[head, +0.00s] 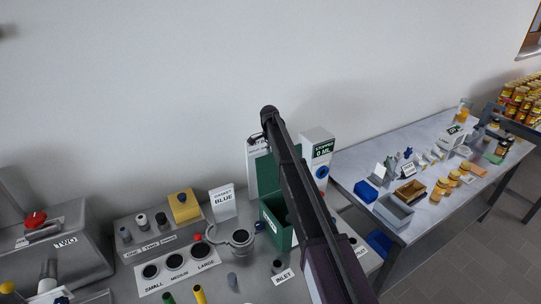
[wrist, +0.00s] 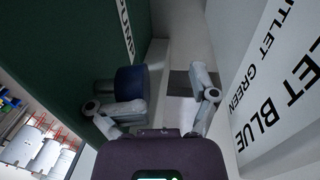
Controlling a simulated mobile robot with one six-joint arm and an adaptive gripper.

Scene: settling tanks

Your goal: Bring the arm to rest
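My gripper (wrist: 153,95) shows in the wrist view with its two fingers spread apart and nothing between them. It is beside a dark green panel (wrist: 60,50) lettered PUMP on the left and a white card (wrist: 280,95) lettered OUTLET GREEN and OUTLET BLUE on the right. A dark blue cylinder (wrist: 131,82) is close behind the left finger; I cannot tell whether they touch. In the head view my dark arm rises from the bottom right to above the green box (head: 274,222); the gripper cannot be made out there.
The bench holds a holder lettered SMALL, MEDIUM, LARGE (head: 178,278), a GASKET BLUE sign (head: 223,204), a grey cup (head: 240,241) and a white dispenser (head: 317,152). A side table (head: 425,213) carries trays and jars at right. The wall above is bare.

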